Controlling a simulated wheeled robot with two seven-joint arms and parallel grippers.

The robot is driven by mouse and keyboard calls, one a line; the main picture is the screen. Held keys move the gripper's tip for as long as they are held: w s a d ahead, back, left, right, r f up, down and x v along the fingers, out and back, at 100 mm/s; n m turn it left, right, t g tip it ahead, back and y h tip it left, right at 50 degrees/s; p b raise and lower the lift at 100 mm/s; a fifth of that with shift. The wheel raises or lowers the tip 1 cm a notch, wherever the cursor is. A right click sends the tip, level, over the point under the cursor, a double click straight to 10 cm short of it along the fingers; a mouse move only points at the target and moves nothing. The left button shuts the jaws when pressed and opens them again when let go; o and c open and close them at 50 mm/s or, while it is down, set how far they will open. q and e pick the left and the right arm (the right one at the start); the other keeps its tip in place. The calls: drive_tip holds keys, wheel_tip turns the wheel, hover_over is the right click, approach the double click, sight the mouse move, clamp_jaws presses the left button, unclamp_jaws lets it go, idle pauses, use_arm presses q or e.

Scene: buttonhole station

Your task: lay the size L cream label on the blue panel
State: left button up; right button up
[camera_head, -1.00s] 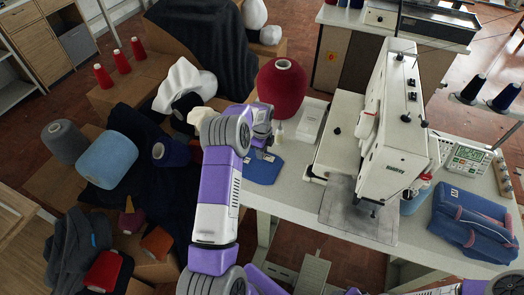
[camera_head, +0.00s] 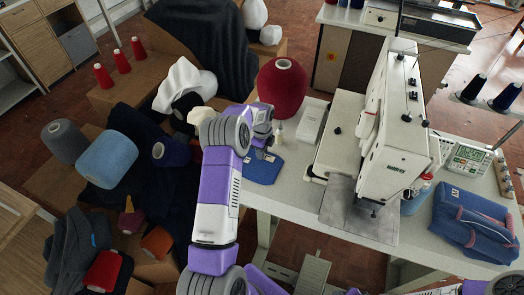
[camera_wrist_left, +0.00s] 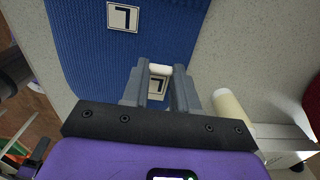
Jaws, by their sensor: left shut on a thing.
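The blue panel (camera_head: 262,170) lies on the near left part of the pale table. In the left wrist view it fills the upper middle (camera_wrist_left: 165,35). A pale square marked with a dark L (camera_wrist_left: 123,17) lies on it, upside down in that view. My left gripper (camera_wrist_left: 159,82) is low over the panel's edge area, shut on a small cream label (camera_wrist_left: 157,85) with a dark L-like mark. The fingers hide its sides. I cannot tell whether the label touches the panel. My right gripper is not in view.
A white sewing machine (camera_head: 393,130) stands to the right. A small cream cylinder (camera_wrist_left: 235,108) and a white box (camera_head: 311,120) are close to the panel. A big red cone (camera_head: 282,88) stands behind. A folded blue garment (camera_head: 470,225) lies at right.

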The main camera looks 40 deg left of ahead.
use_arm(q)
drive_tip(key=o, duration=1.1)
drive_tip(key=shift+r, duration=0.1)
wheel_tip(320, 180, up, 8)
drive_tip(key=shift+f+p, duration=0.25)
drive_tip(key=shift+p, duration=0.35)
